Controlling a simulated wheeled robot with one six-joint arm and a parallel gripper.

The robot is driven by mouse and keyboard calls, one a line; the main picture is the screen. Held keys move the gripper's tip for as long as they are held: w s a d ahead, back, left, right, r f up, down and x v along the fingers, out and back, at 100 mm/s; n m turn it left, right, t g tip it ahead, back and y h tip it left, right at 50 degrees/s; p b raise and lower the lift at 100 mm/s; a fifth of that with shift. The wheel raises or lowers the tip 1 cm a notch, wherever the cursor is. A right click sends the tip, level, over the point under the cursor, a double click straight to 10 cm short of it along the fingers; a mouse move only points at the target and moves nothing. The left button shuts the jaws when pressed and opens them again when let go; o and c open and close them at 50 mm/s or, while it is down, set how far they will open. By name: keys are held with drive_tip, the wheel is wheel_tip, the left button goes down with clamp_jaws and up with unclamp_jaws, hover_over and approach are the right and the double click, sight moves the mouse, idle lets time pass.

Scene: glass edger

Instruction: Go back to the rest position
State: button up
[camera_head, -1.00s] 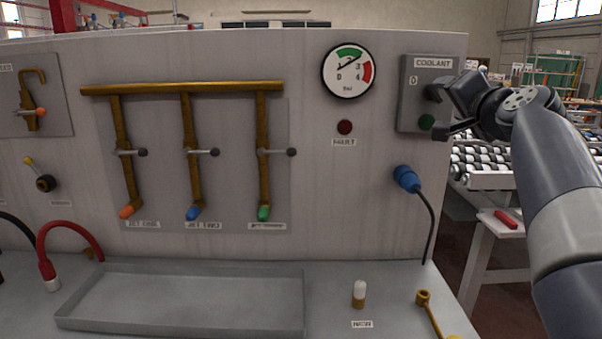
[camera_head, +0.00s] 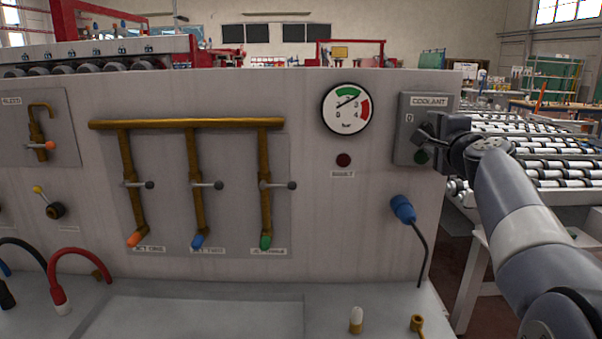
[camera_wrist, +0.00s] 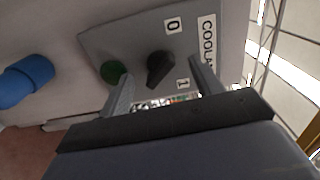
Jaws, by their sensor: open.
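My gripper (camera_head: 428,145) is in front of the grey coolant box (camera_head: 427,101) at the right of the panel. In the wrist view its two fingers (camera_wrist: 163,85) are apart, one on each side of the black coolant knob (camera_wrist: 160,69), with nothing held between them. Whether they touch the knob cannot be told. The knob sits between the labels 0 and 1; its exact setting is unclear. A green button (camera_wrist: 113,72) is beside the left finger. In the head view my gripper hides most of the knob.
A blue plug (camera_head: 403,209) with a dark cable sticks out below the box. A gauge (camera_head: 346,108) and a dark red fault lamp (camera_head: 343,160) are to the left. Three brass valves hang from a pipe (camera_head: 186,124). A roller conveyor (camera_head: 545,150) stands behind at right.

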drive_tip(key=m+p, duration=0.3)
drive_tip(key=m, duration=0.1)
drive_tip(key=shift+r, duration=0.2)
drive_tip(key=m+p, duration=0.4)
drive_tip(key=shift+m+p, duration=0.3)
drive_tip(key=shift+m, duration=0.1)
drive_tip(key=shift+s+f+b, duration=0.15)
drive_tip(key=shift+s+b, duration=0.15)
drive_tip(key=shift+s, duration=0.4)
drive_tip(key=shift+s+f+b, duration=0.1)
drive_tip(key=shift+s+b, duration=0.2)
drive_tip(key=shift+s, duration=0.35)
